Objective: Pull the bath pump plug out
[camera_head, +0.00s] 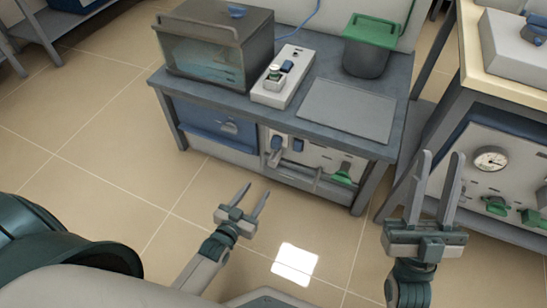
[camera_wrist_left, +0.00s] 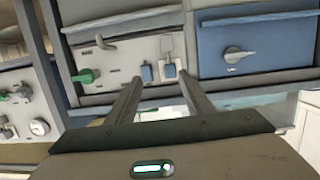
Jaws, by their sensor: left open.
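Another blue part (camera_head: 287,66) is on the white socket box (camera_head: 268,95) on the bench top. I cannot tell which is the bath pump plug. My left gripper (camera_head: 256,189) is open and empty, in front of and apart from the bench; its fingers point toward the panel. My right gripper (camera_head: 438,155) is open and empty at the right.
A lidded glass bath (camera_head: 205,62) and a dark pot with a green lid (camera_head: 367,50) stand on the bench (camera_head: 390,150). A blue drawer front (camera_head: 215,122) is left of the panel. Another bench with a gauge (camera_head: 491,159) stands at the right. The floor in front is clear.

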